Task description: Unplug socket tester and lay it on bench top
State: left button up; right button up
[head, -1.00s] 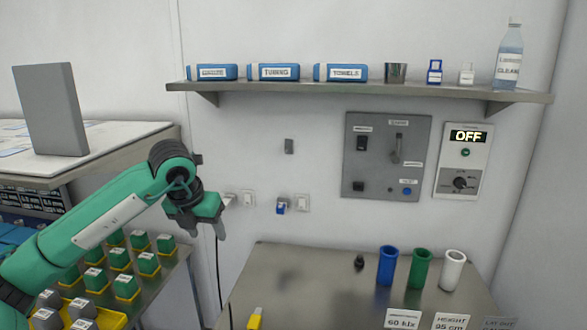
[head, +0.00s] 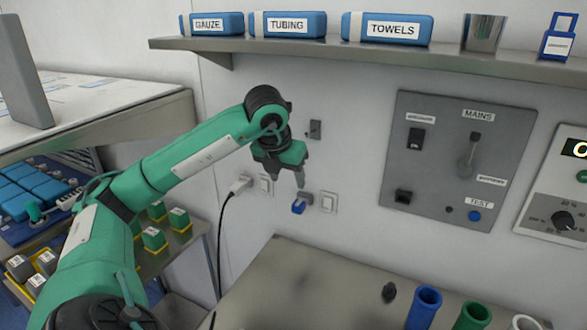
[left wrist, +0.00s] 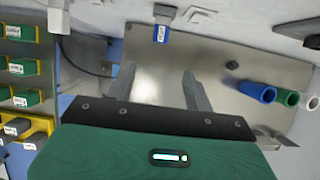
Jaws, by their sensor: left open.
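The steel bench top (head: 310,275) is below. My right gripper is out of view.
A white plug (head: 240,185) with a hanging black cord is left of the tester. Blue (head: 424,306) and green (head: 473,317) cups and a small black object (head: 389,292) stand on the bench. A shelf (head: 330,50) runs above. The bench's left part is bare.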

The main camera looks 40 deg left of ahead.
aim_at(296, 207)
pick_arm(q)
jog(key=p+x, duration=0.1)
jog(key=x, duration=1)
jog(key=shift+f+p, duration=0.3)
jog(key=shift+p, duration=0.05)
jog(key=shift+w+f, duration=0.15)
jog(key=shift+f, duration=0.2)
jog(key=shift+w+a+f, duration=0.1)
jog(key=shift+f, duration=0.15)
jog(key=c, duration=0.9)
jog(key=o, duration=0.3)
grip_shut()
jog(key=shift+r, duration=0.1)
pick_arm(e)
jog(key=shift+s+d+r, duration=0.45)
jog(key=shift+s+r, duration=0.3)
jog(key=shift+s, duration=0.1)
pick_arm(q)
jog(key=shift+p, duration=0.35)
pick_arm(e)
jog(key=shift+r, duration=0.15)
pick_arm(q)
jog(key=shift+r+g+p, duration=0.15)
jog(key=shift+g+p, duration=0.15)
jog(key=shift+p, duration=0.05)
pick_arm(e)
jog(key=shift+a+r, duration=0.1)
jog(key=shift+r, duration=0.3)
